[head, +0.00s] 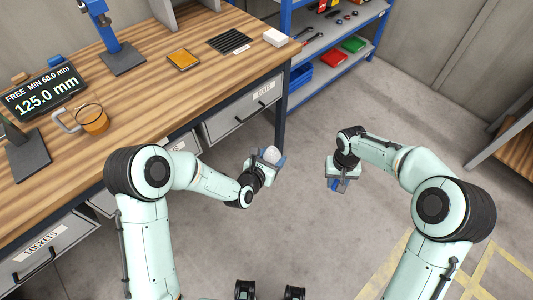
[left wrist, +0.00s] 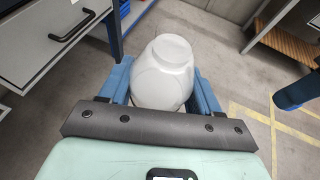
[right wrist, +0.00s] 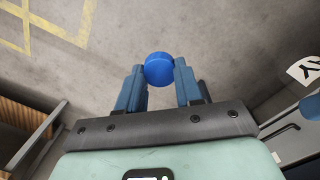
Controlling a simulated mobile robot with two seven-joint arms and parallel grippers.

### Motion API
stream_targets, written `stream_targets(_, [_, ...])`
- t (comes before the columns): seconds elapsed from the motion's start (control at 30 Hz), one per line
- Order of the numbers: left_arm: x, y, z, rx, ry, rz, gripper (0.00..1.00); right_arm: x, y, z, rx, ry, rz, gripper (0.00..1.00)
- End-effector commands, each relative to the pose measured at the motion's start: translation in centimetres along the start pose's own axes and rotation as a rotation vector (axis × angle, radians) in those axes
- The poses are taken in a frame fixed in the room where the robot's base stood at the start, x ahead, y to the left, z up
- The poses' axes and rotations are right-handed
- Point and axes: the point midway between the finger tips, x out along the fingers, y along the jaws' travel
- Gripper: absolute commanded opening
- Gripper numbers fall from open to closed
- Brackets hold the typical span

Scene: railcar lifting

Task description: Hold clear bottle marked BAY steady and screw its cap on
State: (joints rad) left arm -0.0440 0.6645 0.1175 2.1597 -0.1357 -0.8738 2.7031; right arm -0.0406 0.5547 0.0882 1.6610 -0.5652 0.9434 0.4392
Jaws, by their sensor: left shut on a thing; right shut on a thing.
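The clear bottle (left wrist: 165,75) looks whitish and is held between the blue fingers of my left gripper (left wrist: 163,90). In the head view the bottle (head: 272,154) shows small above my left gripper (head: 268,162), in front of the bench. The cap is mostly hidden there.
A blue shelf (head: 330,60) with bins stands behind. The floor between my grippers is clear.

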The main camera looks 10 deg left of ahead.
Motion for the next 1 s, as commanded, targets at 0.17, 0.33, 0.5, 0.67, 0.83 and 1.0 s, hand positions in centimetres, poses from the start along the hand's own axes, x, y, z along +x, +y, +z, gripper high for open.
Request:
stream_targets(0.17, [0.0, 0.0, 0.1, 0.000, -0.001, 0.001, 0.08, 0.0, 0.0, 0.0, 0.000, 0.000, 0.000, 0.07])
stream_targets(0.33, [0.0, 0.1, 0.1, 0.000, -0.001, 0.002, 0.08, -0.5, -0.6, -0.5, 0.011, 0.004, 0.001, 0.07])
stream_targets(0.5, [0.0, 0.1, 0.1, 0.000, -0.001, 0.002, 0.08, -2.9, -3.5, -2.8, 0.070, 0.020, 0.003, 0.07])
stream_targets(0.67, [0.0, 0.1, 0.1, 0.000, -0.001, 0.002, 0.08, -6.7, -8.0, -5.1, 0.164, 0.035, -0.002, 0.07])
stream_targets(0.83, [0.0, 0.1, 0.1, 0.000, -0.001, 0.002, 0.08, -11.0, -13.0, -6.1, 0.262, 0.044, -0.017, 0.07])
stream_targets(1.0, [0.0, 0.1, 0.1, 0.000, -0.001, 0.002, 0.08, -14.5, -17.2, -5.9, 0.341, 0.045, -0.036, 0.07])
